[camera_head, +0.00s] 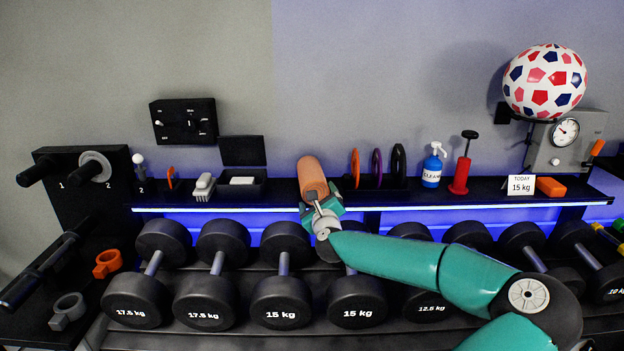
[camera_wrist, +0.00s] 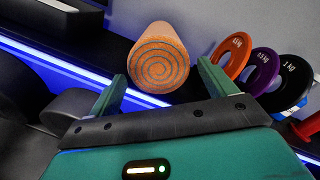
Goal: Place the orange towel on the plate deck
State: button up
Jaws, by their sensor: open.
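The orange towel (camera_head: 311,176) is rolled up and lies on the narrow black wall shelf, one end toward me. In the wrist view its spiral end (camera_wrist: 158,64) faces my gripper (camera_wrist: 162,80). The open fingers stand to its left and right, a little short of or just at its near end; I cannot tell which. In the head view my gripper (camera_head: 321,203) is at the shelf's front edge, right at the towel's near end. No surface is labelled as the plate deck. A black stand (camera_head: 100,192) with numbered pegs is at the left, with a low black surface beside it.
Small discs (camera_head: 377,167) stand upright right of the towel, close to my gripper. An open black box (camera_head: 244,187) is left of it. A spray bottle (camera_head: 432,168) and a red pump (camera_head: 461,172) stand farther right. Dumbbells (camera_head: 284,290) fill the rack below.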

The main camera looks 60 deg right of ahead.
aim_at(312, 178)
jog(key=x, duration=0.3)
jog(key=shift+w, duration=0.2)
jog(key=shift+w+r, duration=0.1)
jog(key=shift+w, duration=0.1)
jog(key=x, duration=0.5)
jog(key=c, duration=0.9)
jog(key=shift+r, duration=0.1)
